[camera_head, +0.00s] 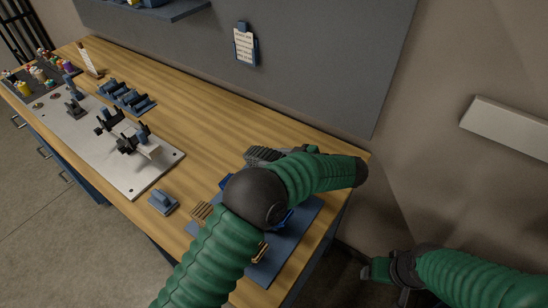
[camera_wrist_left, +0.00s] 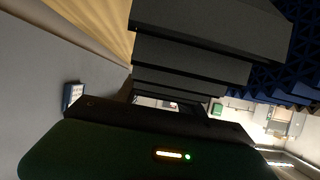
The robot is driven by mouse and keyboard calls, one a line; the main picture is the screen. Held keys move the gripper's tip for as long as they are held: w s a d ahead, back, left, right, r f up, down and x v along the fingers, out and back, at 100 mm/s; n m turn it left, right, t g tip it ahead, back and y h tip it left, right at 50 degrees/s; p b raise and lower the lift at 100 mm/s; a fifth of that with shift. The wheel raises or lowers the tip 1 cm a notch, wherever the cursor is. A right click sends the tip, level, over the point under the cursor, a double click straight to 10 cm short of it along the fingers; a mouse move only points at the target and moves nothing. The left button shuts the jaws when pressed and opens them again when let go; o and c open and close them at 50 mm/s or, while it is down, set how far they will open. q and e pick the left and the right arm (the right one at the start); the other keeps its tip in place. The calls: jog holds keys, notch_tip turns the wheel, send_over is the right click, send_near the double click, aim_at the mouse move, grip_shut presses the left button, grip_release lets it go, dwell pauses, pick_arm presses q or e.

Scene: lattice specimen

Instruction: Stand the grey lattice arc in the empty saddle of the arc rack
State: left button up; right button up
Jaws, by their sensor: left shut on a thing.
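The grey lattice arc (camera_head: 262,155) shows as a ribbed dark-grey end near the table's back right edge. It looks large and stepped in the left wrist view (camera_wrist_left: 205,50). My left gripper (camera_head: 292,151) is shut on it, mostly hidden behind my green forearm. The arc rack's blue base (camera_head: 300,232) lies in front of it, partly covered by my arm. A gold arc (camera_head: 201,213) and a blue lattice arc (camera_head: 226,182) stand there, their middles hidden. The blue one also shows in the left wrist view (camera_wrist_left: 285,80). The empty saddle is hidden. My right gripper (camera_head: 378,270) is off the table, lower right.
A small blue-grey block (camera_head: 162,201) lies left of the rack. A light metal plate (camera_head: 150,176) with dark fixtures and a row of blue holders (camera_head: 125,97) occupy the table's left. The table between the holders and the grey arc is clear.

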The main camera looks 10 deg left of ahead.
pick_arm(q)
jog(key=shift+f, duration=0.9)
jog(key=o, duration=1.5)
jog(key=o, duration=0.5)
jog(key=shift+c, duration=0.2)
